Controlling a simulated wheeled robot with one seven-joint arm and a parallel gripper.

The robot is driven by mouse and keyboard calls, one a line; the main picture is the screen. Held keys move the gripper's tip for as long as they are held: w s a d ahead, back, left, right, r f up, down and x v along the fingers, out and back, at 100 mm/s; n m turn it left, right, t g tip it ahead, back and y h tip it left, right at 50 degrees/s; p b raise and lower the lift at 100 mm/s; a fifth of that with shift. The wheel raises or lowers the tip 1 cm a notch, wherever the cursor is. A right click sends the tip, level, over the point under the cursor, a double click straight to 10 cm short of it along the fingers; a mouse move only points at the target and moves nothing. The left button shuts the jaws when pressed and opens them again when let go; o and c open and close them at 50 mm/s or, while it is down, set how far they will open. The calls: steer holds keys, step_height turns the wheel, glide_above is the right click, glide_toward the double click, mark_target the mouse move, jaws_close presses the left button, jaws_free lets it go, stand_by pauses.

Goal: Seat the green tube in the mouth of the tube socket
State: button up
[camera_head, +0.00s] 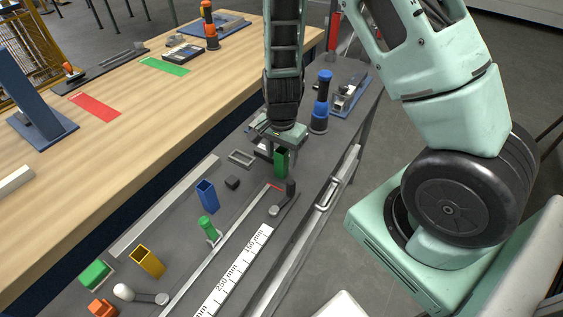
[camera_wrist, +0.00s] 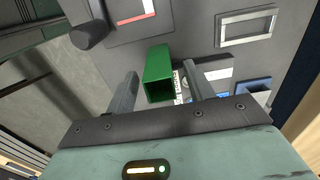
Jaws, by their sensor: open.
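The green tube (camera_head: 281,162), square and hollow, stands on the grey bench top below my gripper (camera_head: 278,150). The wrist view shows the green tube (camera_wrist: 157,70) with its open end facing the camera. My gripper (camera_wrist: 160,92) is open, with one finger on each side of the tube; I cannot tell whether either touches it. A shallow grey rectangular frame (camera_head: 242,158) lies to the left of the tube and also shows in the wrist view (camera_wrist: 247,27); I cannot tell whether it is the tube socket.
A blue tube (camera_head: 207,195), a yellow tube (camera_head: 147,262) and a small black block (camera_head: 232,183) stand on the bench. A black knob (camera_head: 291,188) is close to the green tube. A blue-and-black bottle-like object (camera_head: 321,100) stands behind, to the right. A wooden table (camera_head: 150,110) adjoins on the left.

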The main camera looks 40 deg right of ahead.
jaws_close()
steer(key=shift+r, duration=0.1)
steer(key=w+r+n+p, duration=0.4)
steer(key=r+n, duration=0.9)
steer(key=n, duration=0.1)
step_height(320, 180, down, 7)
steer(key=b, duration=0.4)
stand_by(0.9)
